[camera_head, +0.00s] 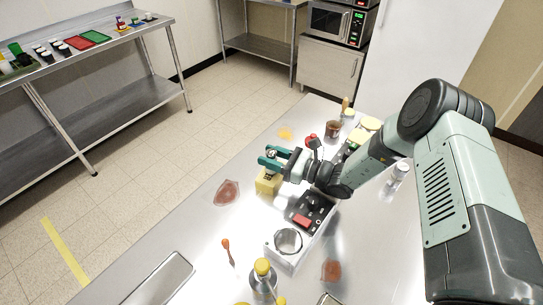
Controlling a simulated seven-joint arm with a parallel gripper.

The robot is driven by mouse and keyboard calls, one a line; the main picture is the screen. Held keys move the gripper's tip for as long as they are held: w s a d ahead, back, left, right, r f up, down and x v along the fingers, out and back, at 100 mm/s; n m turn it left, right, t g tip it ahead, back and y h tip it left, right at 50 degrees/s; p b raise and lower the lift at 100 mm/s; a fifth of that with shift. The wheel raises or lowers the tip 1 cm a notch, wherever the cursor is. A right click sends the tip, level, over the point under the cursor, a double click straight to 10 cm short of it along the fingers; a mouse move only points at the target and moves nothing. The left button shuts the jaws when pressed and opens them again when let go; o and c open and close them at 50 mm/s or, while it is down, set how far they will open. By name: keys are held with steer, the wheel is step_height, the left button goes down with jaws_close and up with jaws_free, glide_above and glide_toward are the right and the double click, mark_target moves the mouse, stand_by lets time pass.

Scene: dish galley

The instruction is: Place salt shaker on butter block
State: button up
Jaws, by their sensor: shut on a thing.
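My gripper (269,160) has teal fingers and is near the middle of the view, over the steel counter. It is shut on the salt shaker (272,153); only a small part with a dark and silvery top shows between the fingers. The butter block (267,184) is a pale yellow block directly below the fingers. The fingers hide its upper part. I cannot tell whether the shaker touches the block or is slightly above it.
A reddish flat patch (227,193) lies left of the block. A yellow-capped bottle (263,279) and an orange-ended spoon (227,246) are nearer. Clear counter lies left.

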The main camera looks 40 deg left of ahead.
steer(key=o, duration=1.1)
steer(key=shift+d+r, duration=0.1)
steer(key=shift+d, duration=0.05)
step_height(320, 180, up, 7)
steer(key=d, duration=0.2)
steer(key=shift+w+d, duration=0.3)
steer(key=shift+r, duration=0.1)
